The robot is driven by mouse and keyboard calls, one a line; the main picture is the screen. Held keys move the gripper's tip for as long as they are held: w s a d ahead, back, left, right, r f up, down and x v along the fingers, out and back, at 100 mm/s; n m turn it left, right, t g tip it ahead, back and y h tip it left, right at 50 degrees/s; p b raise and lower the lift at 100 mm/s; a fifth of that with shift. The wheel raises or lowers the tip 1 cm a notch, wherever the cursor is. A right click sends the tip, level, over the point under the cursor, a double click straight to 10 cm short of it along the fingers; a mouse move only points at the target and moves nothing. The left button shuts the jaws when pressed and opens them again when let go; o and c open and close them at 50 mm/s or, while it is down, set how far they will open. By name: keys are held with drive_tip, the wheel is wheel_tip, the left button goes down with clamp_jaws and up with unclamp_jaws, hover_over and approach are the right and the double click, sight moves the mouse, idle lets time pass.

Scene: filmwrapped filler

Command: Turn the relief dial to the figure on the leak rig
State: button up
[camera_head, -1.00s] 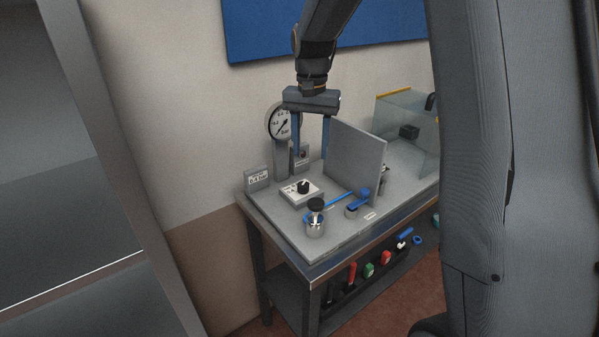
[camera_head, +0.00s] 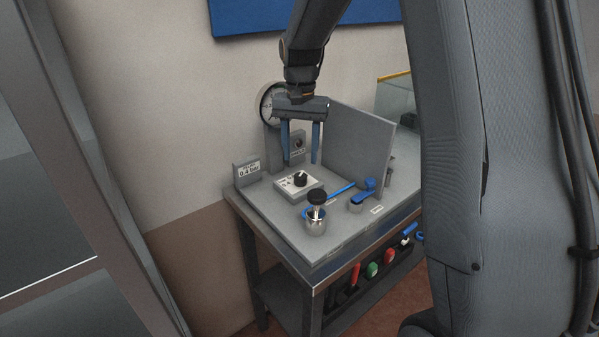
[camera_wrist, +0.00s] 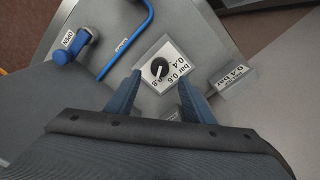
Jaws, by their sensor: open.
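The relief dial is a black knob (camera_head: 300,179) with a white pointer on a white plate (camera_head: 287,187) on the grey bench. In the wrist view the knob (camera_wrist: 159,68) sits on its plate, which reads 0.4, 0.6, 0.8 and "bar". A small grey sign (camera_head: 247,170) left of the dial reads 0.4 bar; it also shows in the wrist view (camera_wrist: 236,80). My gripper (camera_head: 301,163) has two blue fingers, apart and empty, pointing down just above and behind the dial. In the wrist view my gripper (camera_wrist: 160,92) straddles the knob's near side without visible contact.
A pressure gauge (camera_head: 266,103) stands behind my gripper, partly hidden. A grey upright panel (camera_head: 357,150) is close on the right. In front are a black-topped metal fitting (camera_head: 316,225), a blue lever (camera_head: 368,188) and a blue rod (camera_head: 341,189). Coloured tools hang below the bench.

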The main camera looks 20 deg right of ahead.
sight(300, 175)
drive_tip(key=shift+f+p, duration=0.7)
drive_tip(key=shift+f, duration=2.45)
drive_tip(key=c, duration=1)
drive_tip(key=shift+c, duration=0.2)
